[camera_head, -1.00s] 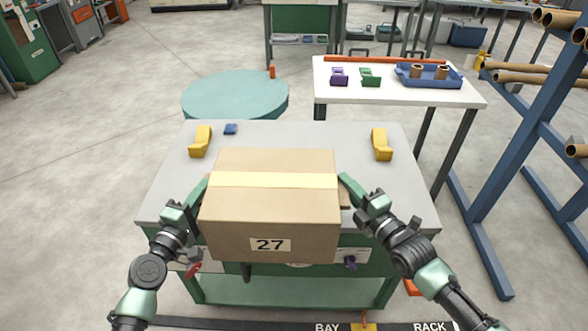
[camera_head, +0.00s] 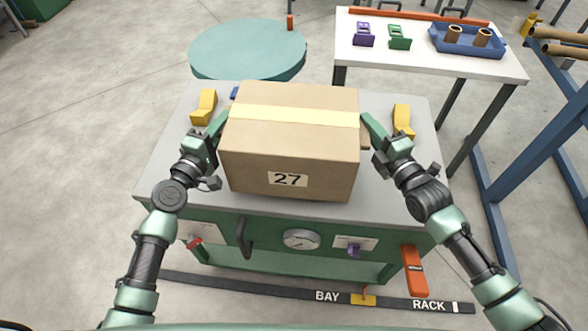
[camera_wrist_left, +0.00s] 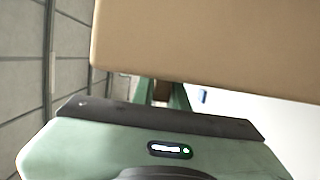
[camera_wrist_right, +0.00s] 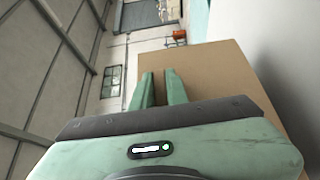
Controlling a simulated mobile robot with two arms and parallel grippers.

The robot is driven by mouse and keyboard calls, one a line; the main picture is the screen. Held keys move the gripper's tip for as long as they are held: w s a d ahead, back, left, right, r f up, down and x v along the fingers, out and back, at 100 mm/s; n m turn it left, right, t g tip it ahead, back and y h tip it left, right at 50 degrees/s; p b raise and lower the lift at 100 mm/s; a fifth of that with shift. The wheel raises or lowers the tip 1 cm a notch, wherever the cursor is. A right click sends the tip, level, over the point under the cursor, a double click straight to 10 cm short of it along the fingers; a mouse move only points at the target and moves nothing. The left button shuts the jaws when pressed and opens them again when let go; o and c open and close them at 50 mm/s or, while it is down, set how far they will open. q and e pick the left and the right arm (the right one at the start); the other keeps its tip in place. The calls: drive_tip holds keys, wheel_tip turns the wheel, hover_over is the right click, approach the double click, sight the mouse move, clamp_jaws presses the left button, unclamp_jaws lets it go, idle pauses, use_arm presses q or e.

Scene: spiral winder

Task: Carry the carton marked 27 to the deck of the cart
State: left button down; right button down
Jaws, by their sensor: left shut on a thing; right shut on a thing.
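The brown carton (camera_head: 290,150) has a pale tape strip across its top and a 27 label on its front. It is level between my two grippers, over the grey top (camera_head: 185,165) of a green cabinet. My left gripper (camera_head: 217,126) is shut on a strip at the carton's left side; the carton also fills the upper left wrist view (camera_wrist_left: 210,45). My right gripper (camera_head: 370,124) is shut at the carton's right side, also seen in the right wrist view (camera_wrist_right: 160,90). I cannot tell whether the carton touches the grey top. I cannot make out which thing is the cart.
Yellow blocks stand at the grey top's back left (camera_head: 204,107) and back right (camera_head: 403,119). A round teal table (camera_head: 248,50) and a white table (camera_head: 430,65) with a blue tray (camera_head: 468,42) stand behind. A blue rack (camera_head: 535,140) is at right. A BAY/RACK strip (camera_head: 230,288) lies in front.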

use_arm(q)
drive_tip(key=shift+w+a, duration=0.1)
drive_tip(key=shift+a, duration=0.05)
use_arm(e)
drive_tip(key=shift+w+d, duration=0.1)
